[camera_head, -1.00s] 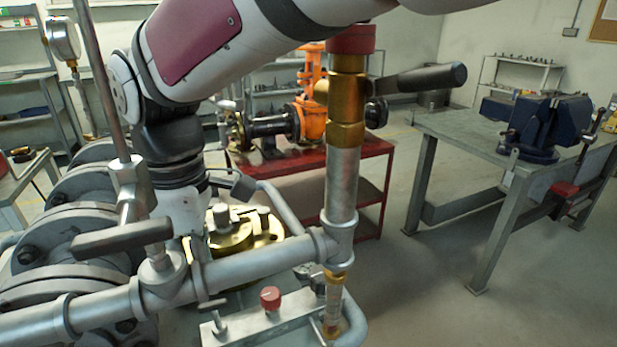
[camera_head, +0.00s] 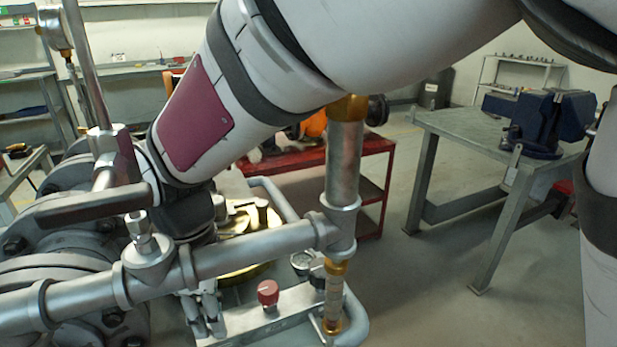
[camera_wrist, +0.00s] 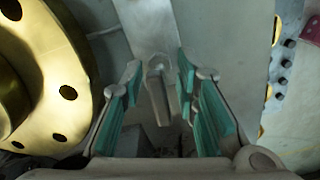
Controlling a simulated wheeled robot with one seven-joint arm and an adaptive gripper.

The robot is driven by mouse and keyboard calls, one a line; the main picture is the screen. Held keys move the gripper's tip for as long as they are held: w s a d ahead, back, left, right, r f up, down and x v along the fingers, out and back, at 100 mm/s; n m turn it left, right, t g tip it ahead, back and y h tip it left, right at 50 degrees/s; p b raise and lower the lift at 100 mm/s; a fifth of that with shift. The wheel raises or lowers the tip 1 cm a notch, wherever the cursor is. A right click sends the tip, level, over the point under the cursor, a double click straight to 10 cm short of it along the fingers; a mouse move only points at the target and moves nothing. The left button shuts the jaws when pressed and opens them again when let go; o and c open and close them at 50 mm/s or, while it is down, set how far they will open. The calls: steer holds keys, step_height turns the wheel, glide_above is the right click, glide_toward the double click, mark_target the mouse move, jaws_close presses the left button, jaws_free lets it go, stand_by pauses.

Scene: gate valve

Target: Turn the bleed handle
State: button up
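In the wrist view, a small grey handle (camera_wrist: 159,86) stands at the end of a pale bar, between the fingers of my gripper (camera_wrist: 158,84). It looks like the bleed handle. The teal-padded fingers are open, one on each side, with the right one closer to it. Contact cannot be told. In the head view my gripper (camera_head: 204,314) is below the grey pipe (camera_head: 250,248), at the left part of the manifold block (camera_head: 245,319). The small handle is hidden there behind the fingers and pipe.
A red knob (camera_head: 268,292) stands on the manifold block, just right of my gripper. A dark lever (camera_head: 92,206) sits above the pipe at left. A brass flange (camera_wrist: 35,75) fills the wrist view's left side. Floor at right is clear up to the vise bench (camera_head: 470,128).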

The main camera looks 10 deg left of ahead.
jaws_close()
steer(key=shift+m+p, duration=0.3)
steer(key=m+p, duration=0.2)
steer(key=m, duration=0.1)
steer(key=shift+r+m, duration=0.15)
steer(key=shift+m, duration=0.25)
steer(key=m+p, duration=0.2)
steer(key=m, duration=0.2)
steer(key=shift+m+p, duration=0.3)
steer(key=shift+p, duration=0.1)
steer(key=m+p, duration=0.3)
steer(key=m, duration=0.2)
steer(key=shift+s, duration=0.1)
steer(key=shift+m+p, duration=0.65)
steer(key=shift+m, duration=0.65)
steer(key=shift+m, duration=0.3)
